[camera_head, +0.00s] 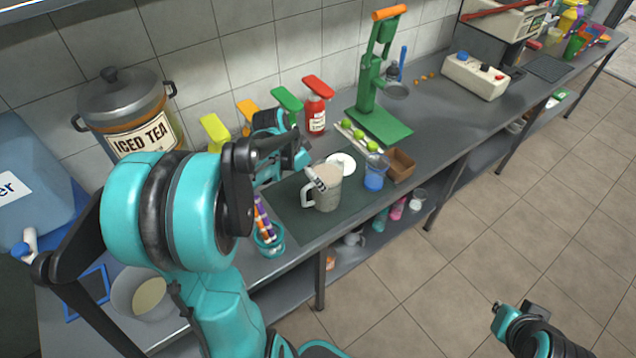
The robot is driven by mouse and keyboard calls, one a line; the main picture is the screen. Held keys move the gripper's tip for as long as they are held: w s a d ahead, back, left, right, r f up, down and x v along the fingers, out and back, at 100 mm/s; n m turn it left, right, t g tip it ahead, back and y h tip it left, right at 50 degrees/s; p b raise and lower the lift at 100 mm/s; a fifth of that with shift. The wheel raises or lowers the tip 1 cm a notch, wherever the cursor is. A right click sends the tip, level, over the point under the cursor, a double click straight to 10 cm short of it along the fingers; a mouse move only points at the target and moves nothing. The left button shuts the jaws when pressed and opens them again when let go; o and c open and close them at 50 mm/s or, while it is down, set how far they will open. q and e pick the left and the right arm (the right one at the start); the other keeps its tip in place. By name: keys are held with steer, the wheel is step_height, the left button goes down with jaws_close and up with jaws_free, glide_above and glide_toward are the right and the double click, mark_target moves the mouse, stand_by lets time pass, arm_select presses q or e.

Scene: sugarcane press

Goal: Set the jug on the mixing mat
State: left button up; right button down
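The jug (327,197), a pale grey pitcher with a handle on its left and a black-marked white piece at its rim, stands upright on the dark green mixing mat (355,203). My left gripper (301,157) is above the mat, just behind and left of the jug, and looks apart from it. My arm hides part of this gripper, so its opening is unclear. My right gripper (513,308) is open and empty over the floor at the lower right, far from the jug.
A white disc (341,163), a blue cup (375,175) and a brown box (400,164) are near the mat's back right. A green press (378,118) and several colored-top bottles stand behind. A cup of colored tubes (269,238) is left of the mat.

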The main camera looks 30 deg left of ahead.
arm_select(q)
steer(key=s+d+r+n+t+y, duration=0.1)
steer(key=s+d+r+n, duration=0.1)
steer(key=s+d, duration=0.4)
steer(key=s+d+r+n+t, duration=0.2)
steer(key=s+d+r, duration=0.2)
steer(key=s+d, duration=0.3)
steer(key=d, duration=0.4)
steer(key=shift+d+r+y, duration=0.15)
steer(key=shift+d+y, duration=0.15)
steer(key=shift+y, duration=0.1)
